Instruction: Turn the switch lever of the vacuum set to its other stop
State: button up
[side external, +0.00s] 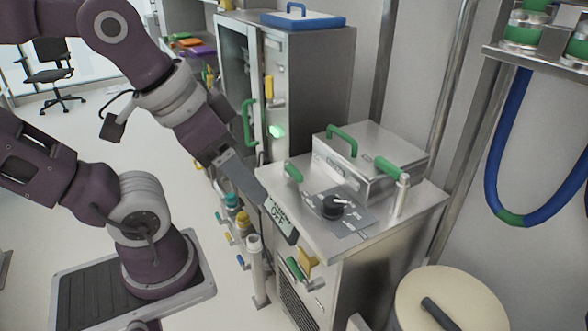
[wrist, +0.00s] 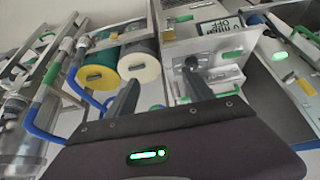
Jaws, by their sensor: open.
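The vacuum set is a steel cabinet (side external: 430,200). A black round switch (side external: 333,207) with a light pointer sits on a grey labelled plate on its top. A display reading OFF (side external: 281,218) is on the cabinet's edge, and the same display shows upside down in the wrist view (wrist: 222,25). My gripper (side external: 258,192) is left of the cabinet top, apart from the switch. In the wrist view its two dark fingers (wrist: 160,78) are spread with nothing held between them.
A steel box (side external: 370,160) with green handles stands behind the switch. A cream round lid (side external: 450,300) is at front right. Several coloured valves (side external: 240,222) line the left side. A blue hose (side external: 505,130) hangs at right.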

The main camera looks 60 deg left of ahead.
jog(key=w+n, duration=0.1)
jog(key=w, duration=0.1)
jog(key=w+a+r+n, duration=0.1)
jog(key=w, duration=0.1)
jog(key=w+a+n+g, duration=0.1)
jog(key=w, duration=0.1)
jog(key=shift+w+a+r, duration=0.2)
jog(key=shift+a+r, duration=0.05)
jog(key=shift+r, duration=0.05)
jog(key=shift+c, duration=1.3)
jog(key=n+g, duration=0.5)
jog(key=n, duration=1)
send_over(296, 170)
notch_tip(296, 170, down, 18)
jog(key=shift+s+d+f, duration=0.1)
jog(key=shift+s+d, duration=0.05)
notch_tip(296, 170, down, 7)
jog(key=shift+f, duration=0.1)
grip_shut()
